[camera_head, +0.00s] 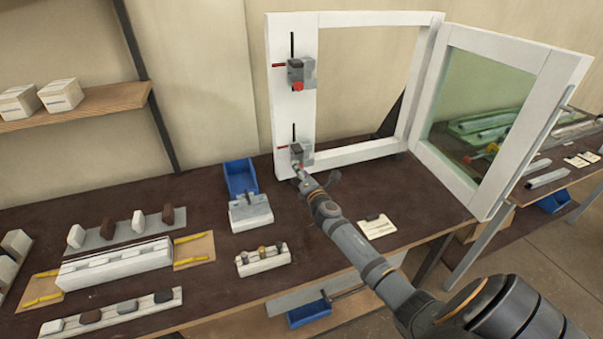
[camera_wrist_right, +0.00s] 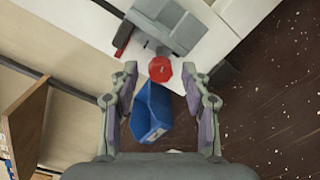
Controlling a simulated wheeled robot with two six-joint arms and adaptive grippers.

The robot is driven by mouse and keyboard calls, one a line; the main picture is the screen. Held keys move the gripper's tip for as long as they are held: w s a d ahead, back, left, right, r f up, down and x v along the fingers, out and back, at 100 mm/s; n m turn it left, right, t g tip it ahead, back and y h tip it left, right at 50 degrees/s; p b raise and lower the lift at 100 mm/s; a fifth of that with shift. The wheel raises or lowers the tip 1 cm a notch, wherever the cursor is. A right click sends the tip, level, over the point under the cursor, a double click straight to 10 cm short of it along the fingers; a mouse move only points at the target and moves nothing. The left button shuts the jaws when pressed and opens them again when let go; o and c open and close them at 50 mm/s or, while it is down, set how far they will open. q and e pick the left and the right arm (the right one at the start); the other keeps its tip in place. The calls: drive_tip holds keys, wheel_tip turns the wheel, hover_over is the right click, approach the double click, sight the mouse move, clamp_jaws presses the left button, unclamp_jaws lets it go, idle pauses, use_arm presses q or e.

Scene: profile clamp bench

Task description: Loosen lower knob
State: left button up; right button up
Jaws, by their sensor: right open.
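The lower clamp (camera_head: 303,152) is a grey block on the left post of the white frame (camera_head: 306,120). In the right wrist view its lower knob (camera_wrist_right: 160,69) is red and faceted, under the grey clamp body (camera_wrist_right: 170,22). My right gripper (camera_head: 302,173) is at the lower clamp and covers most of the knob in the head view. In the wrist view the open fingers of my right gripper (camera_wrist_right: 160,82) stand on either side of the knob, with visible gaps. An upper clamp (camera_head: 300,72) with a red knob (camera_head: 298,86) sits higher on the post. My left gripper is not in view.
A blue bin (camera_head: 240,178) and a grey fixture block (camera_head: 250,212) stand left of my right arm. A glazed sash (camera_head: 485,105) hangs open at right. Racks of small blocks (camera_head: 115,268) fill the bench's left.

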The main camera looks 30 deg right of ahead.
drive_tip(key=v, duration=1.2)
drive_tip(key=shift+f, duration=0.15)
